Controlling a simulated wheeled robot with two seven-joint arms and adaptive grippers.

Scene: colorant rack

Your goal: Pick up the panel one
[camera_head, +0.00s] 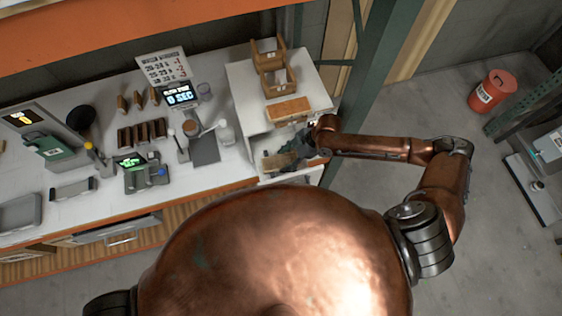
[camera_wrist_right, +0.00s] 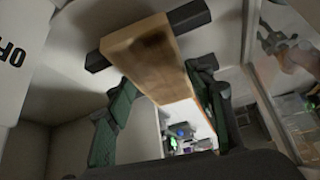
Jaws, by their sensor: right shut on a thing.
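The panel one appears to be the tan wooden board in the right wrist view (camera_wrist_right: 150,55), running between my gripper's green fingers, with dark bars by its far end. It also shows in the head view as a tan piece (camera_head: 279,161) in the open white cabinet below its top. My right gripper (camera_head: 303,147) reaches into the cabinet from the right and is shut on this board. In the right wrist view the gripper (camera_wrist_right: 162,88) has one finger on each side of it. Part of the board is hidden by the gripper. My left gripper is out of view.
The white cabinet (camera_head: 245,88) bears a wooden rack (camera_head: 272,72) and a brown wooden block (camera_head: 289,109). A green post (camera_head: 373,82) stands close to my right arm. The workbench (camera_head: 215,183) at left holds a timer, tools and scales. A red bucket (camera_head: 492,92) stands at right.

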